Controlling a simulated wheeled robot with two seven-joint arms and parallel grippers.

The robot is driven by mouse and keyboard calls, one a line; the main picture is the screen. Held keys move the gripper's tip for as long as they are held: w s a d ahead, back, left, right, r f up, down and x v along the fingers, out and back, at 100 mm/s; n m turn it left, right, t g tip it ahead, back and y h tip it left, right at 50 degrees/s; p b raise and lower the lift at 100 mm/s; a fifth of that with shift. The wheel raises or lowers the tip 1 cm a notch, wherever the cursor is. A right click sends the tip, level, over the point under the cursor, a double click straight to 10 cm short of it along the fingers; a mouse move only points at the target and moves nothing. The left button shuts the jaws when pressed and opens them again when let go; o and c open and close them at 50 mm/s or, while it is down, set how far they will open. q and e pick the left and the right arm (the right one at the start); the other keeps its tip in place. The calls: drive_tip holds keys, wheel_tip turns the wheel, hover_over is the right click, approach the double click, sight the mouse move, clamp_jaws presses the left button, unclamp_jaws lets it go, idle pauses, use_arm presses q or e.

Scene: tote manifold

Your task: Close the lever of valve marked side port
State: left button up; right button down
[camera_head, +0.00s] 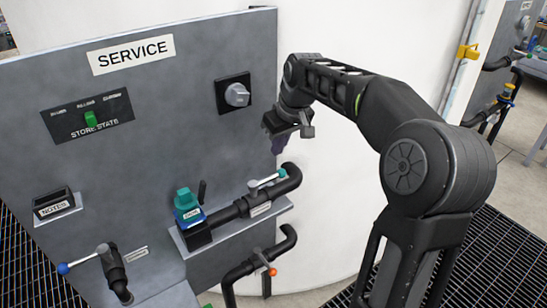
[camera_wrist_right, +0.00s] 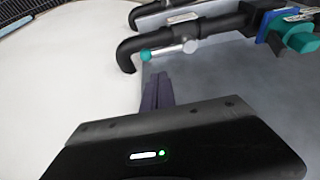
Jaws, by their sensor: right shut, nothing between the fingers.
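No label reading "side port" is legible in these views. A dark pipe (camera_head: 231,212) with a small tag carries a grey lever with a teal tip (camera_head: 282,173). This lever lies roughly along the pipe, and its teal tip (camera_wrist_right: 146,55) also shows in the right wrist view. A lever with a blue tip (camera_head: 63,268) is at the lower left, and one with an orange tip (camera_head: 272,271) is lower down. My right gripper (camera_head: 276,146) is shut and empty, above and apart from the teal-tipped lever. Its fingers (camera_wrist_right: 157,92) show in the wrist view. My left gripper is out of view.
The grey panel bears a SERVICE sign (camera_head: 132,54), a round knob (camera_head: 237,94), a switch plate (camera_head: 88,115) and a NOTES holder (camera_head: 55,207). A teal and blue fitting (camera_head: 187,208) stands beside the teal-tipped lever's pipe. A white curved tank (camera_head: 335,210) is behind my right arm.

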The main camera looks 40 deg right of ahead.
sight(268, 179)
drive_tip(key=p+x, duration=0.1)
drive_tip(key=x, duration=0.8)
drive_tip(key=shift+w+f, duration=0.15)
drive_tip(key=shift+f, duration=0.2)
